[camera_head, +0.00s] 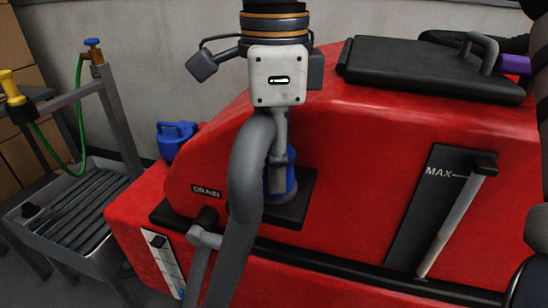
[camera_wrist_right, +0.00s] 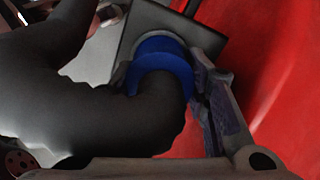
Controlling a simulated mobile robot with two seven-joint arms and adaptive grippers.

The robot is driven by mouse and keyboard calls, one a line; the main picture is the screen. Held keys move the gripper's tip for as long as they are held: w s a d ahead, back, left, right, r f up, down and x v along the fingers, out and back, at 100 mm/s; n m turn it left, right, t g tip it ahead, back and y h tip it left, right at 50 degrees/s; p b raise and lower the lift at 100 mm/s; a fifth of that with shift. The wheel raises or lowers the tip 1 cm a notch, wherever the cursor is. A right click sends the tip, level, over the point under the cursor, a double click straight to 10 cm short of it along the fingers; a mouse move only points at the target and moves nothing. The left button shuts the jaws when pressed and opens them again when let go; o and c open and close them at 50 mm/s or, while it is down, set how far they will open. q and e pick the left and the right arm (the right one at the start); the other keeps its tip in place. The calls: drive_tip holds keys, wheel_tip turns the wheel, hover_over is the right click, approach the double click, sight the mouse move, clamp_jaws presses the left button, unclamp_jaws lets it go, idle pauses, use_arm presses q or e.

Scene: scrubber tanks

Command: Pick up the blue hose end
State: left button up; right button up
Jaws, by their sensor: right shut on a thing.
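The blue hose end (camera_head: 289,181) is a blue collar on a thick dark grey hose (camera_head: 243,190). It sits at a black plate (camera_head: 300,206) on the front of the red machine, and the hose bends over and hangs down in front. My right gripper (camera_head: 279,158) comes from above and is shut on the blue hose end. In the right wrist view the blue collar (camera_wrist_right: 161,64) lies between the fingers, against the black plate. The hose hides part of the grip. My left gripper is not in view.
The red machine (camera_head: 370,150) has a black lid (camera_head: 435,68), a MAX level gauge (camera_head: 455,215) and a DRAIN label (camera_head: 206,191). A blue container (camera_head: 176,138) stands behind its left side. A metal sink stand (camera_head: 75,178) with a green hose is at left.

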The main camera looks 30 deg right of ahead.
wheel_tip(320, 180, up, 3)
drive_tip(key=shift+f, duration=0.1)
drive_tip(key=s+a+r, duration=0.7)
drive_tip(key=s+r, duration=0.4)
drive_tip(key=r, duration=0.2)
drive_tip(key=shift+s+a, duration=0.3)
drive_tip(key=shift+a, duration=0.1)
drive_tip(key=s+a+r, duration=0.3)
drive_tip(key=a, duration=0.1)
drive_tip(key=shift+s, duration=0.3)
